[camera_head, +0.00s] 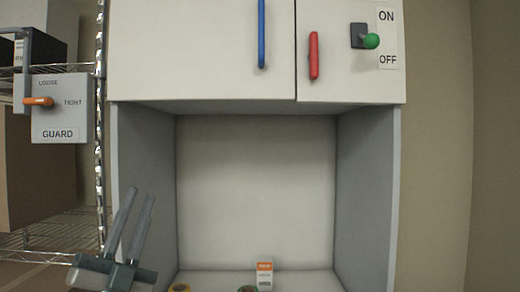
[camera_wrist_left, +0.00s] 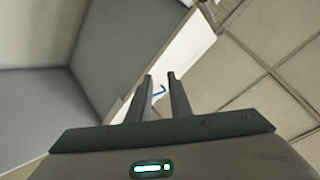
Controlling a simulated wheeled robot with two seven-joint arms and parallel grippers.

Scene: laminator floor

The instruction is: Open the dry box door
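A white cabinet front has a wide left door (camera_head: 200,50) with a vertical blue handle (camera_head: 261,34) and a narrower right door (camera_head: 330,85) with a red handle (camera_head: 313,56). Both doors look shut. No label shows which is the dry box door. My left gripper (camera_head: 140,192) points up at the lower left, well below the blue handle, touching nothing. In the left wrist view, its fingers (camera_wrist_left: 160,76) are apart and empty, with a small blue piece, probably the blue handle, visible beyond them. My right gripper is out of view.
A green-knobbed ON/OFF switch (camera_head: 371,41) is on the right door. Below is an open grey bay with a small orange-and-white box (camera_head: 264,273) and rolls on its floor. A GUARD box (camera_head: 62,108) with an orange lever and a wire rack stand left.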

